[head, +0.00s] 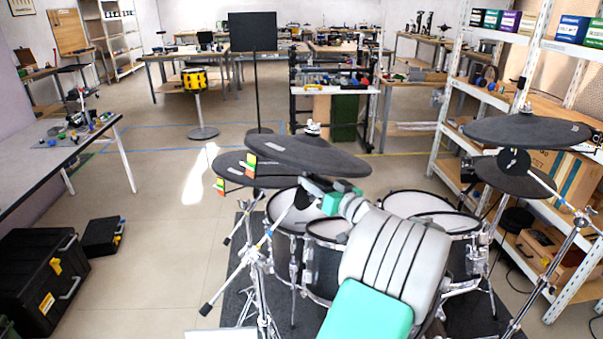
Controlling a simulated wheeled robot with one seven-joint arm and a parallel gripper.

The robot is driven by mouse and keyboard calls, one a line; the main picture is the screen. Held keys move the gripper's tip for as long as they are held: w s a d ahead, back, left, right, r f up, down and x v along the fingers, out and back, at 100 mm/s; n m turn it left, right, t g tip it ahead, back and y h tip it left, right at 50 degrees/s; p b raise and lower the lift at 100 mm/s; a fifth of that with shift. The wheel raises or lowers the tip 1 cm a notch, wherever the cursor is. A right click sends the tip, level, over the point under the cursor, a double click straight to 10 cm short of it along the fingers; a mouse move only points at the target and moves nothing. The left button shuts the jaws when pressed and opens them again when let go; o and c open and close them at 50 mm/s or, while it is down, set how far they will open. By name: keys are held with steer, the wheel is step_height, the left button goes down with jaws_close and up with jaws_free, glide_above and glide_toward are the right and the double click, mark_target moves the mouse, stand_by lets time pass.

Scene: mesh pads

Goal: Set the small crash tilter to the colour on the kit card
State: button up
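Two dark cymbals overlap left of centre: an upper one (322,158) with a wing nut on top, and a lower one (236,172) behind it. A small strip of coloured bands (250,166) shows at the upper cymbal's left edge, and a similar strip (220,187) at the lower one's. I cannot tell which cymbal is the small crash. Its tilter is not clearly visible. My gripper (304,194) is just under the upper cymbal; its fingers are mostly hidden, so I cannot tell whether they hold anything. I cannot make out the kit card.
Drums (408,202) stand below and around my arm. Two more cymbals, upper (530,131) and lower (508,177), are on the right, before a white shelf. A black music stand (252,32) rises behind. Black cases (38,275) lie at left; the floor between is clear.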

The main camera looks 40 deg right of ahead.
steer(key=w, duration=0.3)
steer(key=shift+w+d, duration=0.3)
steer(key=shift+w, duration=0.05)
jaws_close()
stand_by(1.1)
